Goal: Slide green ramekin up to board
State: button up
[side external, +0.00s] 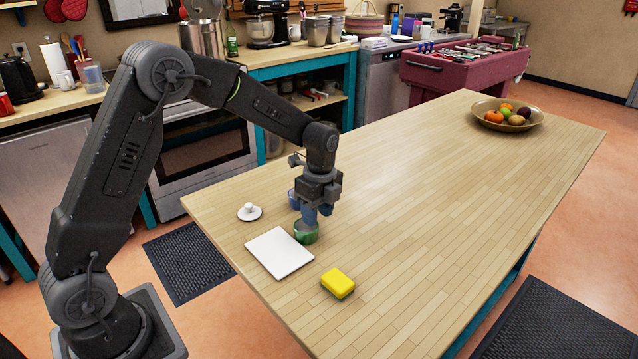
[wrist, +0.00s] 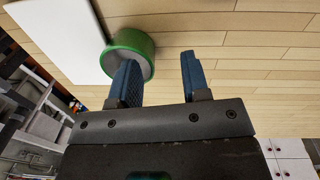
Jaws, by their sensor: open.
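The green ramekin (side external: 304,236) stands upright on the wooden table, close beside the far right edge of the white board (side external: 277,254). In the wrist view the ramekin (wrist: 138,42) overlaps the edge of the board (wrist: 62,38), and I cannot tell whether they touch. My gripper (side external: 317,217) points down at the ramekin's far right side. Its blue-padded fingers (wrist: 160,75) are apart with nothing between them. The left finger in the wrist view covers part of the ramekin; I cannot tell whether it touches.
A yellow sponge (side external: 338,283) lies right of the board. A small white saucer with something on it (side external: 249,212) stands behind the board. A fruit bowl (side external: 507,120) is far off; the table's middle is clear.

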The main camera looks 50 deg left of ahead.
aim_at(300, 241)
notch_tip(300, 241, up, 11)
jog(key=shift+w+r, duration=0.2)
jog(key=shift+w, duration=0.2)
jog(key=shift+c, duration=0.3)
jog(key=shift+s, duration=0.1)
jog(key=shift+c, duration=0.8)
jog(key=shift+t, duration=0.7)
jog(key=s, duration=0.6)
jog(key=shift+s+d+r, duration=0.2)
jog(key=shift+d+r, duration=0.1)
jog(key=shift+c, duration=0.5)
jog(key=shift+s+d+f, duration=0.1)
jog(key=shift+s, duration=0.45)
jog(key=f, duration=0.9)
jog(key=w+f, duration=0.1)
jog(key=f, duration=0.3)
jog(key=shift+f, duration=0.4)
